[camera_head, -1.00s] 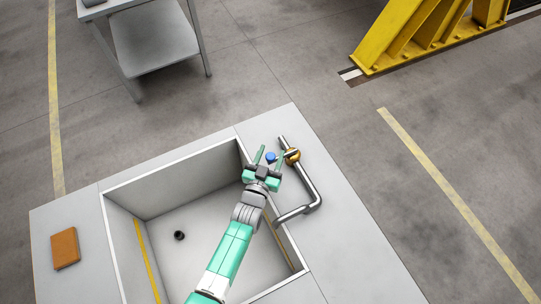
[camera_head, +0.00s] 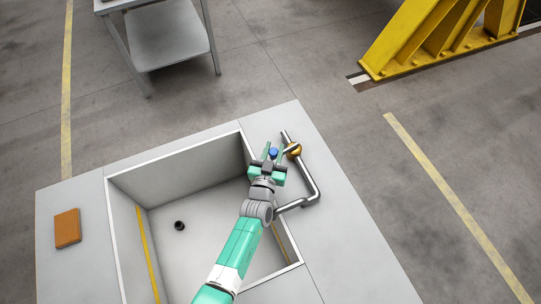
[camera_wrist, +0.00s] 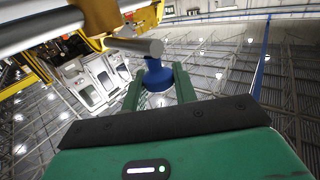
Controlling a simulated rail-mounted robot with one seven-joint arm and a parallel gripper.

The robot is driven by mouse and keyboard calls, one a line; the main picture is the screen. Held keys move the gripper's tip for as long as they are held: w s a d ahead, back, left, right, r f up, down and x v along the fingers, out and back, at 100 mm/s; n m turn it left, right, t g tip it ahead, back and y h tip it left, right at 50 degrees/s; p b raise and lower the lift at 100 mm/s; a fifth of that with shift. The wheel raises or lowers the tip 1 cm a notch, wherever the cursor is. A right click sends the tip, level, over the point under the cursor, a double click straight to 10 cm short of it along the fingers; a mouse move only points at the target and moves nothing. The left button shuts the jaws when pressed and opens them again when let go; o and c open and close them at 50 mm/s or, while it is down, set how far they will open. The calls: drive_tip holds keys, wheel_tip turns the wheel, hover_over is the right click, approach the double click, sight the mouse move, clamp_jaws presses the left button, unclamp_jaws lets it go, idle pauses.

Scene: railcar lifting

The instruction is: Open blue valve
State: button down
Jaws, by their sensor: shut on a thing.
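My gripper (camera_head: 274,154) reaches across the sink from below. Its green fingers stand on either side of the knob and are closed on it. The fingers (camera_wrist: 158,84) show in the wrist view too, with the blue knob between their tips. The exact contact faces are partly hidden.
The metal pipe (camera_head: 306,176) with its brass fitting (camera_head: 294,150) runs close to the right of my gripper. The sink (camera_head: 180,174) has a dark drain (camera_head: 180,225). An orange-brown block (camera_head: 67,228) lies on the left counter. A grey table (camera_head: 166,38) and a yellow frame (camera_head: 430,40) stand behind.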

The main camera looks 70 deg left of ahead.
drive_tip(key=c, duration=1.1)
unclamp_jaws()
drive_tip(key=shift+a, duration=0.1)
drive_tip(key=shift+c, duration=0.2)
drive_tip(key=shift+p+v, duration=1.5)
drive_tip(key=shift+v, duration=2.45)
